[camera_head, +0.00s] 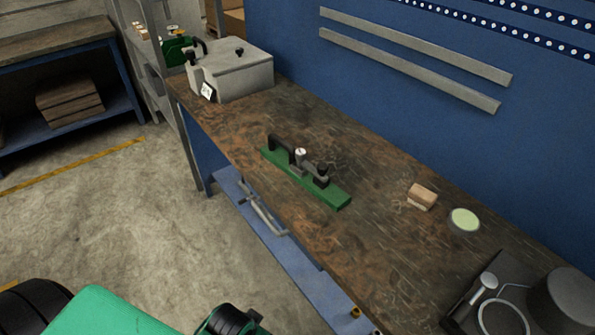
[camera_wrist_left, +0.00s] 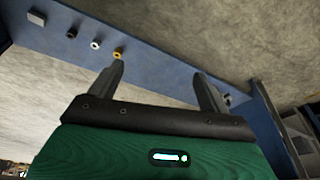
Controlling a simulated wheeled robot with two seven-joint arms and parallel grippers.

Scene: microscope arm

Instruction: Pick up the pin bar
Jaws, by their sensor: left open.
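A green bar (camera_head: 322,187) lies on the brown workbench, with a black handle and knobs on top. It fits the name pin bar best, though I cannot be sure. My left gripper (camera_wrist_left: 160,72) shows in the left wrist view, with its two dark fingers spread apart and nothing between them. It faces the floor and a blue shelf edge, and the green bar is not in that view. The left fingertips are not visible in the head view. My right gripper is in neither view.
A grey box (camera_head: 232,72) stands at the bench's far end. A wooden block (camera_head: 422,196), a pale green round dish (camera_head: 464,220) and a dark machine (camera_head: 505,305) lie to the right. Small knobs (camera_wrist_left: 118,53) line the blue edge. Bench around the bar is clear.

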